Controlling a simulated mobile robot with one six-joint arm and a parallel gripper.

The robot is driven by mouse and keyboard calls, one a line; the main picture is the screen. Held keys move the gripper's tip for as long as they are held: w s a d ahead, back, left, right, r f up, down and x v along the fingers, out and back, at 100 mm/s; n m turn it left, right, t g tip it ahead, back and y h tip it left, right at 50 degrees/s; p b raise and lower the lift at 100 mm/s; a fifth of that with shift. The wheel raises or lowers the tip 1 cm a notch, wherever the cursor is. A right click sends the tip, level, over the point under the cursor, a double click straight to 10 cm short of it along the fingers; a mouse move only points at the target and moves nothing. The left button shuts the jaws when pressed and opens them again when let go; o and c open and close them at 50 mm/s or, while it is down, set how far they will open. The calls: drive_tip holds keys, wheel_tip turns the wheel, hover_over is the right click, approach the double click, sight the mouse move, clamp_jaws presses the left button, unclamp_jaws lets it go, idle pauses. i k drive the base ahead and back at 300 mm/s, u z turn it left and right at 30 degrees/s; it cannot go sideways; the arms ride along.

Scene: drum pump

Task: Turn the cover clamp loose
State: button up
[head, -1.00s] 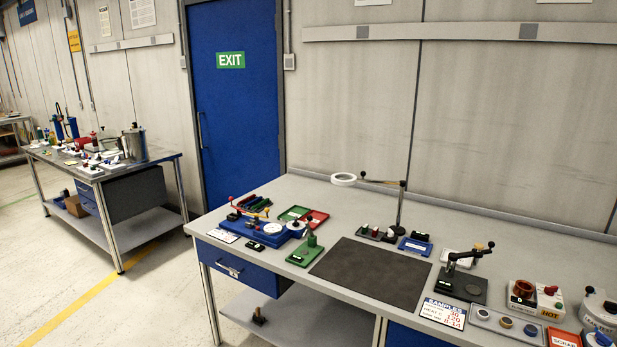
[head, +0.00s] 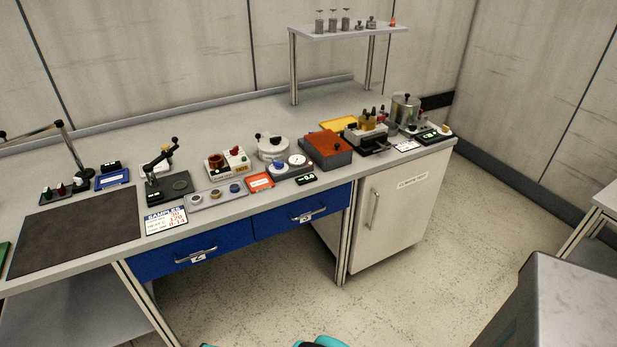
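I cannot make out a cover clamp for certain at this distance. A squat grey pot with a lid and dark knobs (head: 272,148) stands near the middle of the bench, behind a white dial gauge (head: 297,160). A taller metal drum-like vessel (head: 405,109) stands at the bench's right end. A black lever device (head: 165,182) stands on a dark plate left of centre. My gripper is not in view; only teal parts, probably of my arm, show at the bottom edge.
The long grey bench carries a dark mat (head: 75,230), a samples card (head: 165,221), an orange-topped box (head: 328,147) and a yellow tray (head: 338,123). A raised shelf (head: 348,31) stands behind. Open floor (head: 430,270) lies in front; a grey block (head: 570,300) is at lower right.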

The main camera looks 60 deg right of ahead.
sight(275, 141)
drive_tip(key=z, duration=4.45)
drive_tip(key=i, duration=0.1)
drive_tip(key=u, duration=2.75)
drive_tip(key=k, duration=0.6)
drive_tip(key=u, duration=0.15)
drive_tip(key=i, duration=0.55)
drive_tip(key=z, duration=0.05)
